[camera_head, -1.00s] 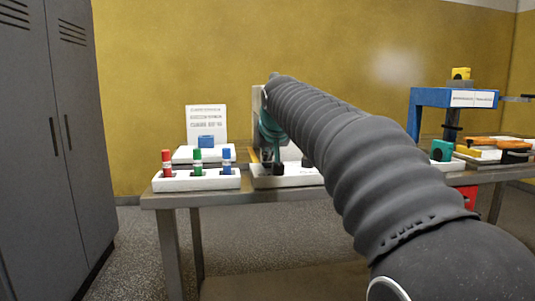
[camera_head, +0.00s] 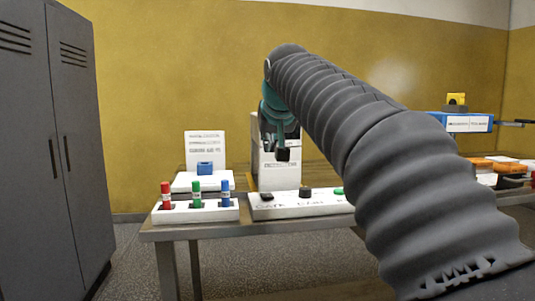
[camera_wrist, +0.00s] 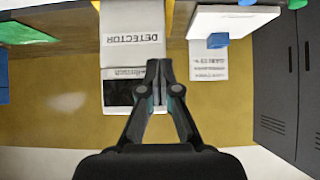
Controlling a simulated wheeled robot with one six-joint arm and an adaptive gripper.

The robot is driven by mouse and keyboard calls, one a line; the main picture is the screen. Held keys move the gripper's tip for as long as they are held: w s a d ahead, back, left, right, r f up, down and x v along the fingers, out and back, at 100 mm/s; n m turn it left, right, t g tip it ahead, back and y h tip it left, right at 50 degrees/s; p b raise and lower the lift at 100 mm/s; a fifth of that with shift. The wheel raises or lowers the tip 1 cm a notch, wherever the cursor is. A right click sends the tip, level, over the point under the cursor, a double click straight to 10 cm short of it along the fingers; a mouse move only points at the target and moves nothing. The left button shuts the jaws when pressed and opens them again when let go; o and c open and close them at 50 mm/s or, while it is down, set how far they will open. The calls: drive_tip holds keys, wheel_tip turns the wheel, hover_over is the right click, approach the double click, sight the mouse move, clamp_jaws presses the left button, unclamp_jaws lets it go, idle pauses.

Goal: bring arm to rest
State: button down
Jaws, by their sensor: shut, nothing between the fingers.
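My arm reaches across the head view from the lower right, in a dark ribbed sleeve. My gripper (camera_head: 282,154) hangs at its far end, above the table and in front of a white box. In the wrist view my gripper (camera_wrist: 157,90) has its two fingertips together, with nothing seen between them. Beyond the fingers stands the box lettered DETECTOR (camera_wrist: 133,42), with a dark panel (camera_wrist: 118,93). The wrist picture shows the place upside down. I cannot tell the exact gap between the gripper and the box.
A table (camera_head: 180,232) holds a white rack with red (camera_head: 166,195), green (camera_head: 197,194) and blue (camera_head: 225,193) markers. Beside it is a white control panel (camera_head: 300,207). A blue frame (camera_head: 468,122) and orange items (camera_head: 478,162) are at right. Grey lockers (camera_head: 60,150) stand left.

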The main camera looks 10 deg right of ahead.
drive_tip(key=shift+s+r, duration=0.15)
drive_tip(key=shift+r, duration=0.05)
drive_tip(key=s+d+f+g, duration=0.3)
drive_tip(key=s+f+g, duration=0.1)
drive_tip(key=s+f, duration=2.8)
wheel_tip(320, 180, down, 2)
drive_tip(key=shift+d+f, duration=0.2)
